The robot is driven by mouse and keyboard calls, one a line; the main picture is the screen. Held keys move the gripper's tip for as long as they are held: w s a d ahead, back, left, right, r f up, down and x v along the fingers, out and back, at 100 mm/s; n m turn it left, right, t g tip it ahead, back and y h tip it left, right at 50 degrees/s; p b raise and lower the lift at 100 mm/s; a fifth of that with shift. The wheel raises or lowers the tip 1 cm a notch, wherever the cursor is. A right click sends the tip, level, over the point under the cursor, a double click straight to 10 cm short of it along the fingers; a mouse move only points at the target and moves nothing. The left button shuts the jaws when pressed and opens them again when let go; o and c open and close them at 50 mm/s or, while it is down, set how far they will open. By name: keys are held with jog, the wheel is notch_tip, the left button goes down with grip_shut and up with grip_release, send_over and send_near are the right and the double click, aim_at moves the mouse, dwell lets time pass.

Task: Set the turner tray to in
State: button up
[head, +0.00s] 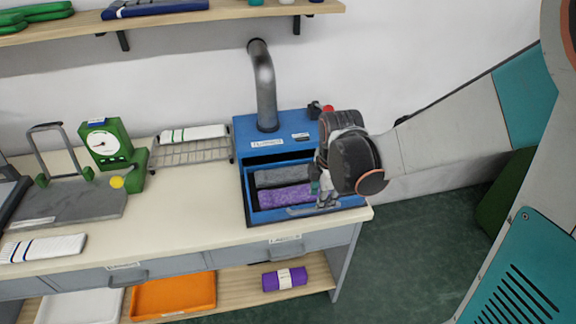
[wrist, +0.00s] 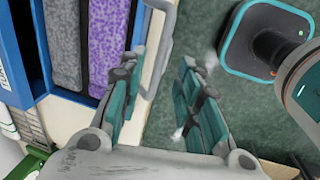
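The blue turner (head: 270,127) stands at the right end of the bench, with a pipe rising from its top. Its blue tray (head: 262,217) is pulled out at the front and holds a grey roll (head: 283,177) and a purple roll (head: 285,196). Both rolls also show in the wrist view, where the tray's pale handle (wrist: 162,50) runs along its front. My gripper (head: 325,198) is at the right end of the tray front. In the wrist view my gripper (wrist: 165,85) has its fingers apart, with the handle close to the left finger; contact cannot be told.
A wire rack (head: 190,152) with a white roll stands left of the turner. A green dial scale (head: 105,145) and a grey slab with a bar frame are further left. Drawers and a lower shelf with an orange tray (head: 173,296) lie below. Open floor is at the right.

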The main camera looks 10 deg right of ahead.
jog(key=shift+w+f+b, duration=0.25)
jog(key=shift+f+b, duration=0.05)
jog(key=shift+f, duration=0.85)
jog(key=shift+w+f+b, duration=0.2)
jog(key=shift+f+b, duration=0.1)
jog(key=shift+f, duration=0.85)
grip_shut()
